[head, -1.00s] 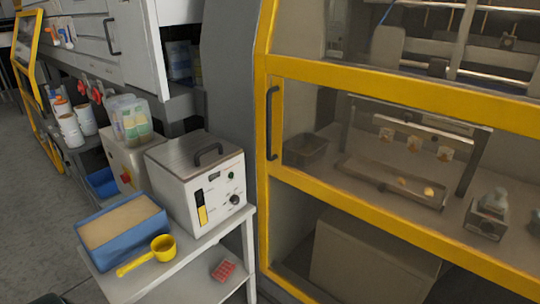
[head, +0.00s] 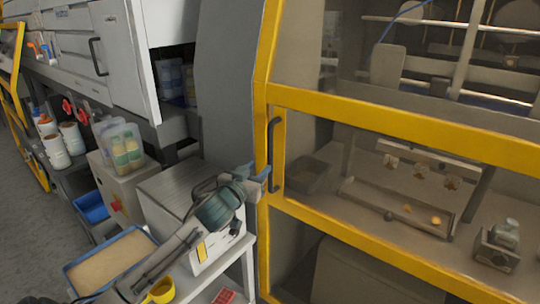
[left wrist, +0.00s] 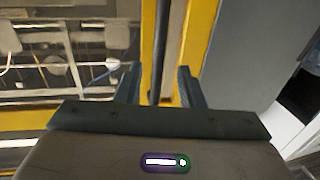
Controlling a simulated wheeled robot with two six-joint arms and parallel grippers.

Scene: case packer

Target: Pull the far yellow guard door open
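A large yellow-framed guard door (head: 400,126) with clear panels fills the right of the head view and looks shut. Its dark vertical handle (head: 274,155) is on the left upright of the frame. My left gripper (head: 262,178) is at the lower part of this handle, fingers towards the door. In the left wrist view, my left gripper (left wrist: 159,88) is open, and the handle bar (left wrist: 160,45) runs between its fingers with gaps on both sides. Another yellow frame (head: 17,95) stands at the far left edge, partly cut off. My right gripper is not in view.
Below my left arm are a white-and-grey box (head: 170,200), a blue tray (head: 75,270) of tan material and a yellow scoop (head: 162,291) on a white cart (head: 247,262). A grey machine panel (head: 228,90) is left of the door.

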